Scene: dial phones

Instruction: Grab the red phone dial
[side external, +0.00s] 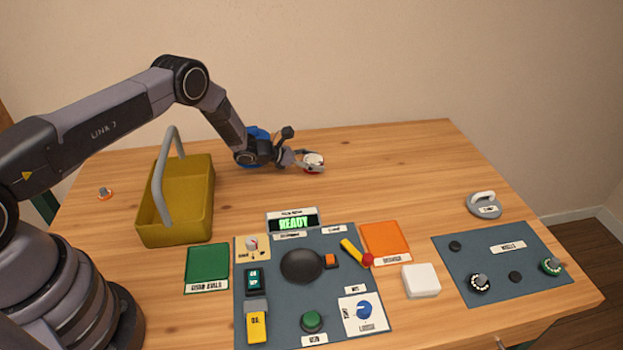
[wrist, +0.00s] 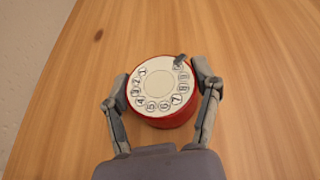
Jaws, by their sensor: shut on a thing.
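The red phone dial (wrist: 160,88) shows in the wrist view as a round red body with a white numbered face and a small grey stop at its upper right. My gripper (wrist: 161,82) has one finger on each side of it and is shut on its sides. In the side external view the red dial (side external: 313,162) is at the back middle of the wooden table, with my gripper (side external: 308,161) around it. Its underside is hidden, and I cannot tell whether it rests on the table.
A yellow basket (side external: 178,235) with a grey handle stands to the left. A blue-grey control mat (side external: 345,275) with several knobs and switches lies in front. A second mat (side external: 455,270) is at the right. An orange-based dial (side external: 105,194) lies far left. The table's back right is clear.

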